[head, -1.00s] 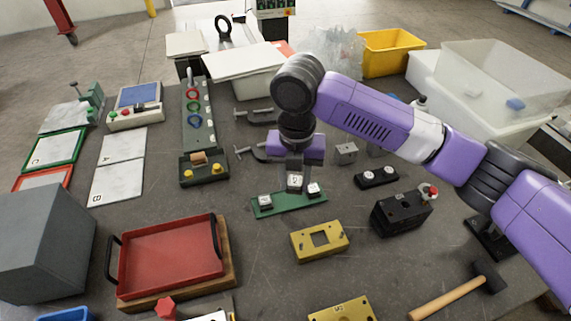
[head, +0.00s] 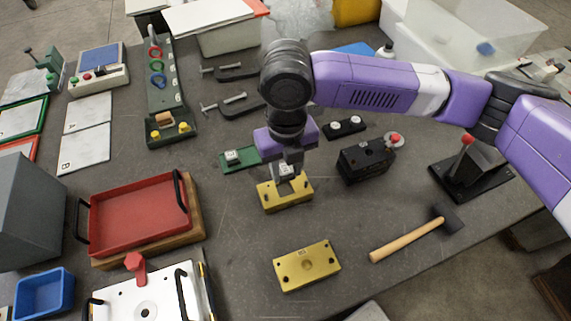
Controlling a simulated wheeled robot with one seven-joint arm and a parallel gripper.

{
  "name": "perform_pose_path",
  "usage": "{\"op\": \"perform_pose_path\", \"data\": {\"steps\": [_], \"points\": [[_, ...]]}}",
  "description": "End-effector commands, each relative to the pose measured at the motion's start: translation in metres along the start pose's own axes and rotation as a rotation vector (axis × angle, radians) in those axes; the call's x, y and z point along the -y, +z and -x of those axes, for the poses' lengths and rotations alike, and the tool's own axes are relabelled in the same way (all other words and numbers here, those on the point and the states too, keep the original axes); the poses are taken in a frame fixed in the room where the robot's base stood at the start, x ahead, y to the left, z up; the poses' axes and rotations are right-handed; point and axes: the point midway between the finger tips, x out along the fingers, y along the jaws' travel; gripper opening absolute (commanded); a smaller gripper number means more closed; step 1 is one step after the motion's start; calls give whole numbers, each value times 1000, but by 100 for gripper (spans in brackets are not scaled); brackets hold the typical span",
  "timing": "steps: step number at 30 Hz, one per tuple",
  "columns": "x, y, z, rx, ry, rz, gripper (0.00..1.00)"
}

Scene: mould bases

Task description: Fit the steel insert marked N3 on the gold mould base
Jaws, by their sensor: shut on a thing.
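My gripper (head: 286,158) is shut on a small steel insert (head: 286,170) with a white marked top; the mark is too small to read. The insert is at the gold mould base (head: 270,203), over its middle, where the square opening is hidden behind insert and fingers. I cannot tell whether the insert is inside the opening or just above it. The green rack (head: 226,166) lies behind and to the left, with one steel insert (head: 232,156) showing on it; its right part is hidden by my gripper.
A second gold block (head: 307,266) lies in front. A black block (head: 365,162) stands to the right, with a wooden-handled hammer (head: 410,240) in front of it. A red tray (head: 140,215) lies to the left. The table between the tray and the gold base is clear.

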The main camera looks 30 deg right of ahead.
Motion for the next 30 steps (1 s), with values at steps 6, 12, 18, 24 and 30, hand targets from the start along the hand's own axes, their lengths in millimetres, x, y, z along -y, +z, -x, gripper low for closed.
{"op": "perform_pose_path", "data": {"steps": [6, 12, 18, 24, 30], "points": [[0, 0, -23, 0, 0, -1, 0], [0, 1, -40, 1, 1, -1, 0], [0, 1, -47, 1, 0, -1, 0], [0, 1, -47, 1, 0, -1, 0], [0, 1, -47, 1, 0, -1, 0]]}}
